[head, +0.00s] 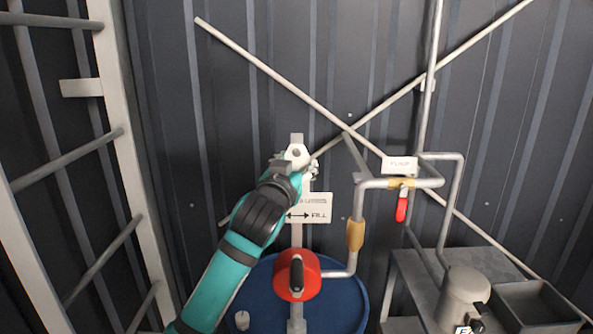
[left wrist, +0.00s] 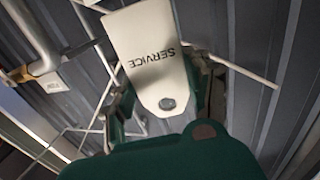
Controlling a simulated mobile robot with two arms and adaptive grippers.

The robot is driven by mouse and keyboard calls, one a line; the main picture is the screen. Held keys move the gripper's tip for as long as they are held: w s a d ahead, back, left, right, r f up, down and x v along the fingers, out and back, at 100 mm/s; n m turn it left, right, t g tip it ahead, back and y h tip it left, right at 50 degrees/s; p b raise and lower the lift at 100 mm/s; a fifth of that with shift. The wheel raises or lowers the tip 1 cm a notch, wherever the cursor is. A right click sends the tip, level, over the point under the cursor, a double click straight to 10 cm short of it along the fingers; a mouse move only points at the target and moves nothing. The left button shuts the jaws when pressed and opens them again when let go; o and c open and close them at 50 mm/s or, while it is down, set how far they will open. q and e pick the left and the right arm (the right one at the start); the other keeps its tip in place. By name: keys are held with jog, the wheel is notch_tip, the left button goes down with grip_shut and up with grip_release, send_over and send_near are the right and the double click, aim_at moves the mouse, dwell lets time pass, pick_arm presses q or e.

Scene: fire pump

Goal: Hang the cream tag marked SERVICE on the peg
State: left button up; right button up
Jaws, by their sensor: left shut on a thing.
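The cream tag marked SERVICE (left wrist: 148,42) fills the top middle of the left wrist view, its lettering upside down and a dark round spot near its lower end. My left gripper (head: 311,170) is shut on the tag. In the head view it is raised in front of the grey upright post above the blue drum, and the tag cannot be made out clearly there. I cannot make out the peg; the gripper and arm cover part of the post. My right gripper is not in view.
A plate marked FILL (head: 318,216) is just below the gripper. Pipework with a red lever (head: 401,210) and a small white label (head: 399,165) stands to the right. A red round part (head: 311,275) sits above the blue drum (head: 343,300). A ladder (head: 126,140) stands left.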

pick_arm(q)
jog(key=shift+w+f, duration=0.1)
jog(key=shift+w, duration=1.35)
jog(key=shift+f, duration=0.1)
jog(key=o, duration=1)
